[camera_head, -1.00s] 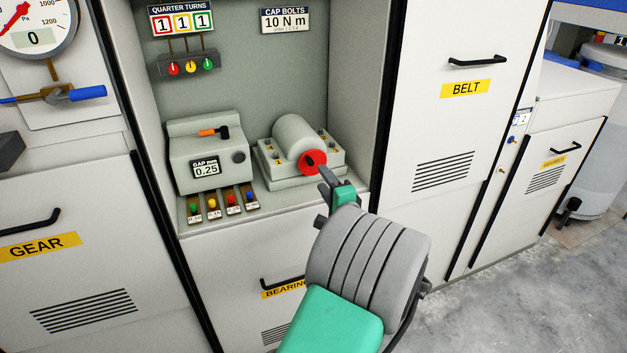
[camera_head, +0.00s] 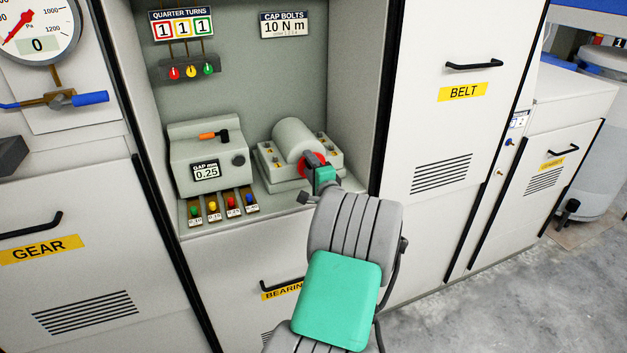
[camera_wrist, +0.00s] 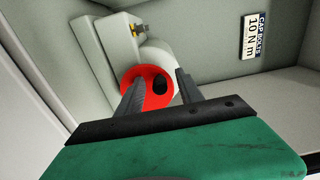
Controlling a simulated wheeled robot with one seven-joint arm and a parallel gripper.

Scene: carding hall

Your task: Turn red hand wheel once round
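A red wheel-like disc (camera_wrist: 150,71) with a dark knob or hole (camera_wrist: 159,88) is on the end of a pale grey cylinder (camera_head: 297,139) in the open cabinet bay. In the head view my gripper (camera_head: 311,160) is in front of the disc and covers much of it. In the wrist view my gripper (camera_wrist: 160,80) is open, with one finger on each side of the dark part, over the disc's face. Nothing is seen clamped between the fingers. I cannot tell whether the fingertips touch the disc.
Left of the cylinder stands a grey gap gauge box (camera_head: 207,156) with coloured tabs in front. Above are small red, yellow and green knobs (camera_head: 191,72) under a counter panel (camera_head: 181,24) reading 1 1 1.

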